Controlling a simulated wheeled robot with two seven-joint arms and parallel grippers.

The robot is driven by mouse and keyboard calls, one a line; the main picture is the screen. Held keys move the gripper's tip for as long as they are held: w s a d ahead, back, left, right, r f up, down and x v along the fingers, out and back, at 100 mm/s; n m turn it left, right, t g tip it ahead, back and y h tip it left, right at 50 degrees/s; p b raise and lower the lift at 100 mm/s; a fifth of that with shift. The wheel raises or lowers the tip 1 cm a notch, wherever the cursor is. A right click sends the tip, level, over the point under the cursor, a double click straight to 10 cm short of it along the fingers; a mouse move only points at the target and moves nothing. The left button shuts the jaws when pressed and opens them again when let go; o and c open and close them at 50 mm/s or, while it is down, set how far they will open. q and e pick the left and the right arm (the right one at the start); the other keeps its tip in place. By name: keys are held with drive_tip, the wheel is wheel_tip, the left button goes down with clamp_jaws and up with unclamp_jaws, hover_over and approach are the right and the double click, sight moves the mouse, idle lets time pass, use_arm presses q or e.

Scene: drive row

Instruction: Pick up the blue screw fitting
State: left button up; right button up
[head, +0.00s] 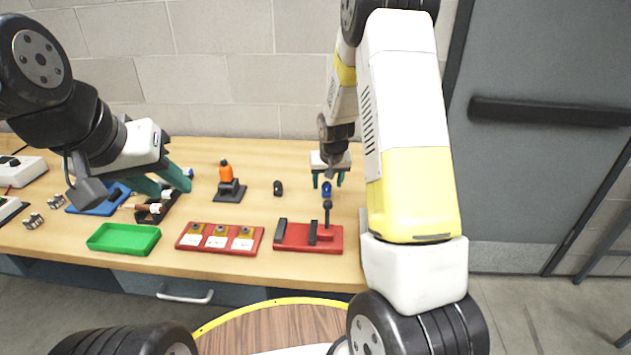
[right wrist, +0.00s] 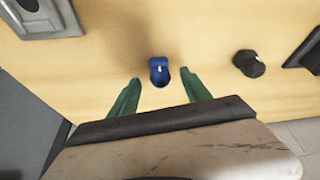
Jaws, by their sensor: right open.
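The blue screw fitting (head: 326,188) stands on the wooden bench, just behind the red fixture. In the right wrist view the blue screw fitting (right wrist: 158,71) lies ahead of and between the two green fingertips. My right gripper (head: 328,181) is open above the fitting, its fingers pointing down.
A red fixture (head: 292,247) with black parts stands in front of the fitting. A black knob-like part (head: 278,188) stands to its left, and an orange-topped tool (head: 226,172) further left. A red tray (head: 182,241) and a green tray (head: 92,243) line the front edge.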

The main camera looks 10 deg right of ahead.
drive_tip(key=shift+x, duration=1.5)
clamp_jaws()
drive_tip(key=shift+r, duration=0.1)
